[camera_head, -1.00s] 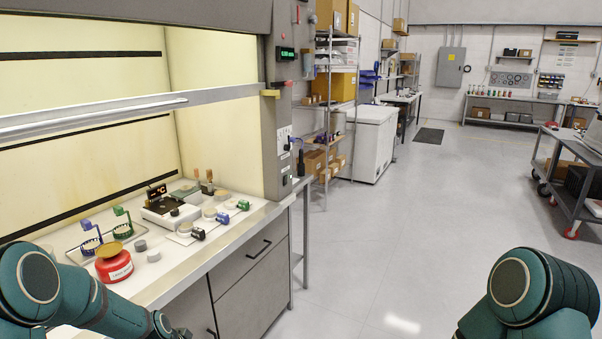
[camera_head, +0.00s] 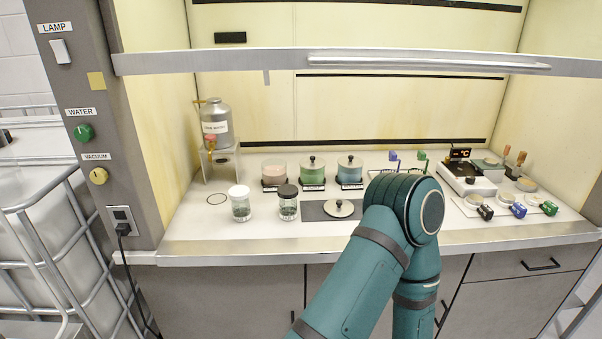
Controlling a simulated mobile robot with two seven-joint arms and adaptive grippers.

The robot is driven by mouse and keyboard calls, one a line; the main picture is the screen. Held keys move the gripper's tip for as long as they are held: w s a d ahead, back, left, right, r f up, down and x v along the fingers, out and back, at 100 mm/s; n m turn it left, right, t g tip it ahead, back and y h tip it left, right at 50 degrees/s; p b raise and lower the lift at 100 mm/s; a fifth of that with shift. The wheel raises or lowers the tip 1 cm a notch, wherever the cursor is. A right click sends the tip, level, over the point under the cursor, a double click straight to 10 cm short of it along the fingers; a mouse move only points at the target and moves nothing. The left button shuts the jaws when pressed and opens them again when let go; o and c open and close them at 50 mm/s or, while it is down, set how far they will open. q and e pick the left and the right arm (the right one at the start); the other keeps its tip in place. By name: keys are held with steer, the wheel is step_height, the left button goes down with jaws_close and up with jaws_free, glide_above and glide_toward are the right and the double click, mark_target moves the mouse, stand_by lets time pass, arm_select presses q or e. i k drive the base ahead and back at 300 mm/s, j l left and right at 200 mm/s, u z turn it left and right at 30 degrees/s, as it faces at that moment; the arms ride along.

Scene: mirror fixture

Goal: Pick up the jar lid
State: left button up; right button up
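The jar lid (camera_head: 339,208), a flat pale disc with a dark knob, lies on a dark grey mat (camera_head: 314,212) near the counter's front. Behind it stand a jar with pink contents and no knobbed lid (camera_head: 274,174), a green jar (camera_head: 312,172) and a blue jar (camera_head: 350,172), both with knobbed lids. One of my teal arms rises at bottom centre, its bent joint just right of the lid and covering part of the counter. Neither of my grippers is in view.
A white-capped jar (camera_head: 240,207) and a dark-capped jar (camera_head: 288,206) stand left of the mat. A metal can (camera_head: 216,125) stands behind. A hot plate (camera_head: 467,178) and small coloured items are at right. A horizontal sash bar (camera_head: 200,62) crosses above the counter.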

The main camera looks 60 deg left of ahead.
mark_target(340, 208)
steer(key=u, duration=2.15)
